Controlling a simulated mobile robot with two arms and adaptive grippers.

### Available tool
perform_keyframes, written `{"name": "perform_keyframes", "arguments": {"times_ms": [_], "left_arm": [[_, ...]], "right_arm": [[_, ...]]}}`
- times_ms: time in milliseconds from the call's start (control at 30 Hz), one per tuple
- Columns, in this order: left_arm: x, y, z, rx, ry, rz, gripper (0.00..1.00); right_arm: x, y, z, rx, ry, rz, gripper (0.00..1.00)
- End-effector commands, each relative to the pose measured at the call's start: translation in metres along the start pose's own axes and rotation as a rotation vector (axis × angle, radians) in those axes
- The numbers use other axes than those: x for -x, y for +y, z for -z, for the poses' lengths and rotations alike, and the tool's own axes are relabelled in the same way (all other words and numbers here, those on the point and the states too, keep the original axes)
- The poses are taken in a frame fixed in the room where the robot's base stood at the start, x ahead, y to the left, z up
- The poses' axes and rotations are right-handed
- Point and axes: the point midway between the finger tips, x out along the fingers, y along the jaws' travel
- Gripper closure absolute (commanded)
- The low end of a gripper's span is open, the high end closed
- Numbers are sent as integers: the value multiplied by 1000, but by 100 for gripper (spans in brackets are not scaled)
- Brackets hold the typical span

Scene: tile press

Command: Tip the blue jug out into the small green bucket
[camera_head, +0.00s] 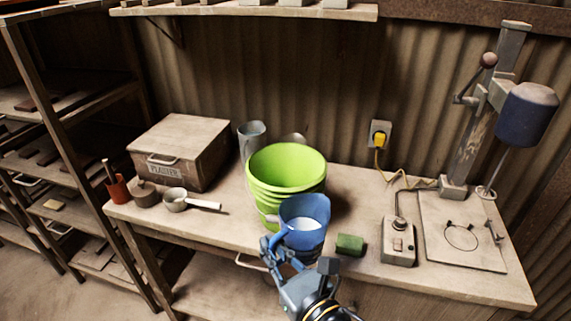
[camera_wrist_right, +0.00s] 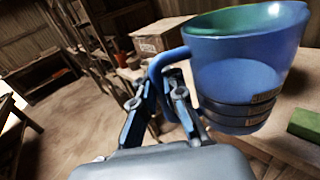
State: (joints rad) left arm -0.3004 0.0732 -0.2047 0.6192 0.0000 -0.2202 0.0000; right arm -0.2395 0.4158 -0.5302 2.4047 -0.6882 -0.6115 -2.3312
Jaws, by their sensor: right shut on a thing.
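The blue jug (camera_head: 304,240) has a pale content visible inside it. It looks about upright, in front of the green bucket (camera_head: 265,192) and overlapping its lower right side in the head view. My right gripper (camera_head: 274,250) is shut on the jug's handle. In the right wrist view, the jug (camera_wrist_right: 237,75) fills the upper right, with its handle between the fingers of my gripper (camera_wrist_right: 157,95). Green shows at the jug's rim there. The bucket stands on the bench; the inside I see is bare green, its bottom hidden. My left gripper is not in view.
A green block (camera_head: 350,245) and a switch box (camera_head: 398,243) sit right of the jug. A press stand (camera_head: 470,125) rises at the far right. A plaster box (camera_head: 180,150), a small pan (camera_head: 176,200) and a grey metal jug (camera_head: 251,138) stand to the left.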

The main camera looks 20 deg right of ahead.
Motion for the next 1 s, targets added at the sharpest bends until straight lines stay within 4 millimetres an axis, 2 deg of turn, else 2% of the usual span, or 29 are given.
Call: {"name": "perform_keyframes", "arguments": {"times_ms": [33,200,500,633,800,1000], "left_arm": [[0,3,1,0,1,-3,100],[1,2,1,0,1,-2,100],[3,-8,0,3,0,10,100],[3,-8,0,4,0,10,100],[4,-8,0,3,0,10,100],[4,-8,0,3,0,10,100]], "right_arm": [[-8,6,-8,7,-11,-26,100],[-28,26,-21,7,-13,-108,100],[-68,54,-33,9,-13,-247,100],[-85,55,-32,9,-12,-276,100],[-101,45,-30,7,-11,-278,100],[-105,41,-29,4,-11,-273,100]]}}
